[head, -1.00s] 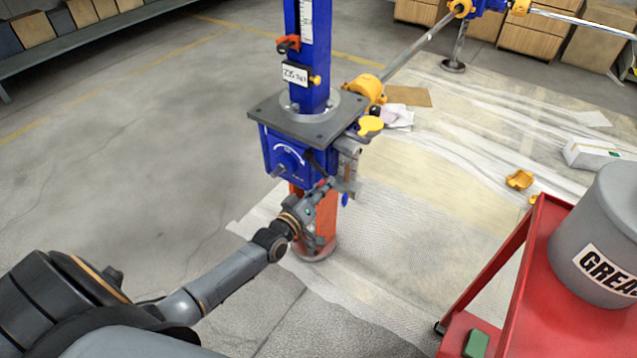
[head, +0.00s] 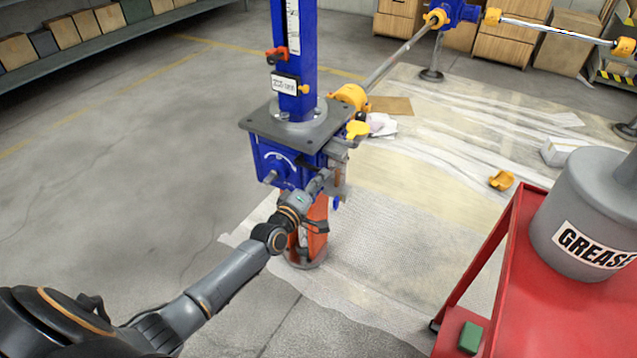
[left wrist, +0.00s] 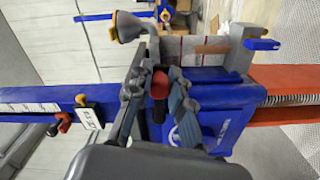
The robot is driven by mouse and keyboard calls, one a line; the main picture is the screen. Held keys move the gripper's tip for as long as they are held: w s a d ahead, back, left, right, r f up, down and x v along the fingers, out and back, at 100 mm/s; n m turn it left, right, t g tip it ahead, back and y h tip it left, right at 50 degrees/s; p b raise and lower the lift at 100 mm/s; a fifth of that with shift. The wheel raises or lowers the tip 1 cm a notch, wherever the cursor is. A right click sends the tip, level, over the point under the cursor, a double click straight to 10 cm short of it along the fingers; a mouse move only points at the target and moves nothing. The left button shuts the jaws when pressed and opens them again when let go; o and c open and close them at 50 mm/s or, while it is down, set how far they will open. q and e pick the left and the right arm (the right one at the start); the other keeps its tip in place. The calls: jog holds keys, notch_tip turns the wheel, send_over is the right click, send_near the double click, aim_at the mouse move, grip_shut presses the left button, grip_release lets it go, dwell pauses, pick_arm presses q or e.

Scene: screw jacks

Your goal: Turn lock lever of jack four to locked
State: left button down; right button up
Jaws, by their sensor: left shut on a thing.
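Jack four's column (head: 290,60) is blue, with a grey top plate (head: 262,124) around it and a blue gearbox body (head: 277,162) under the plate, on an orange post (head: 318,240). The body also shows in the left wrist view (left wrist: 235,125). My left gripper (head: 322,180) is at the right front corner of the body and hides the lock lever in the head view. In the left wrist view the lever's red grip (left wrist: 159,85) sits between the two fingers (left wrist: 153,105), which are shut on it.
A yellow cap (head: 357,128) sticks out by the plate's right edge, near a yellow shaft coupling (head: 349,97). A red cart (head: 545,310) with a grease drum (head: 590,215) stands at the right. The floor at the left is clear.

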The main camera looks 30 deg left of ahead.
pick_arm(q)
jog(key=shift+w+r, duration=0.1)
jog(key=shift+r, duration=0.35)
jog(key=shift+a, duration=0.1)
jog(key=c, duration=1.2)
grip_release()
jog(key=shift+f, duration=0.1)
jog(key=shift+s+f, duration=0.15)
jog(key=shift+s, duration=0.4)
jog(key=s, duration=0.7)
jog(key=s+a, duration=0.1)
jog(key=s, duration=0.3)
